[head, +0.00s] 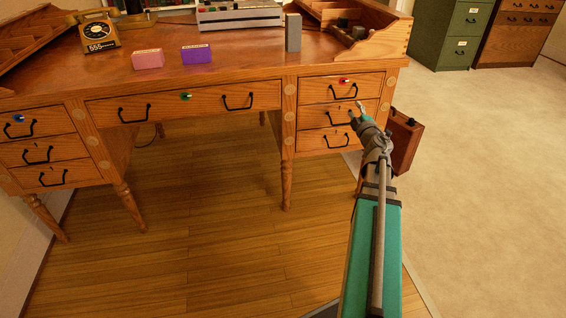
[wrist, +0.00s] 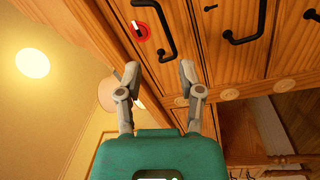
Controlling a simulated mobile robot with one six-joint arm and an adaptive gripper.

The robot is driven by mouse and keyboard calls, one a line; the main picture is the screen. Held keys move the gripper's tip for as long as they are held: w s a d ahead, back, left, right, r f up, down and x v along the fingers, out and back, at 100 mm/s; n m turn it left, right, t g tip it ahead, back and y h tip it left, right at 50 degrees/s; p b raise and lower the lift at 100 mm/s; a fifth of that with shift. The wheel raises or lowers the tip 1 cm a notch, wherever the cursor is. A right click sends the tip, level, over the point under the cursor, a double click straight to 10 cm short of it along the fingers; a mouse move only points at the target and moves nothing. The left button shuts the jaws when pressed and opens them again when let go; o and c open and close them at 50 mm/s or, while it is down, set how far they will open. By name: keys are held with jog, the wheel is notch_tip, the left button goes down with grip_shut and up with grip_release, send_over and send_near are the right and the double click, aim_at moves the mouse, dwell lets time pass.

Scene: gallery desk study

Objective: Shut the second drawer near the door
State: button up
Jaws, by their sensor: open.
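The wooden desk's right stack holds three drawers. The second drawer (head: 312,117) is the middle one, with a black bow handle; it looks about flush with its neighbours, and I cannot tell whether it stands slightly out. It also shows in the wrist view (wrist: 222,55). The top drawer (head: 315,90) has a red-ringed lock with a key. My gripper (head: 362,110) is in front of the right end of the stack and hides part of it. In the wrist view my gripper (wrist: 158,72) has its fingers apart with nothing between them, close to the top drawer's handle (wrist: 153,28).
The left stack (head: 38,152) has three drawers, and a wide centre drawer (head: 190,102) has a green lock. A brown case (head: 404,138) is beside the desk's right side. Phone (head: 99,33), pink box (head: 148,59) and purple box (head: 197,54) stand on top. Floor at right is clear.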

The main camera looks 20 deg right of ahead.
jog(key=s+a+f+m+g+p, duration=0.1)
jog(key=a+f+m+g+p, duration=0.1)
jog(key=a, duration=0.7)
jog(key=s+a+f+m+g+p, duration=0.1)
jog(key=a+f+m+g+p, duration=0.1)
jog(key=a+f+m+g, duration=0.3)
jog(key=s+a+f+m+g+p, duration=0.1)
jog(key=a+f+m+g+p, duration=0.2)
jog(key=a, duration=1.1)
jog(key=shift+f+m+g+y, duration=0.2)
jog(key=shift+m+g+y, duration=0.2)
jog(key=shift+m+g, duration=1.1)
jog(key=shift+a+n+g, duration=0.1)
jog(key=shift+n+g, duration=0.2)
jog(key=shift+g, duration=0.1)
jog(key=s+a+n+g+y+p, duration=0.1)
jog(key=s+a+g+y+p, duration=0.1)
jog(key=s+a, duration=0.35)
jog(key=s+a+g+y+p, duration=0.1)
jog(key=s+a+g+y, duration=0.15)
jog(key=a, duration=0.65)
notch_tip(320, 180, up, 38)
jog(key=p, duration=3.7)
jog(key=shift+s+f, duration=0.2)
jog(key=shift+s, duration=0.15)
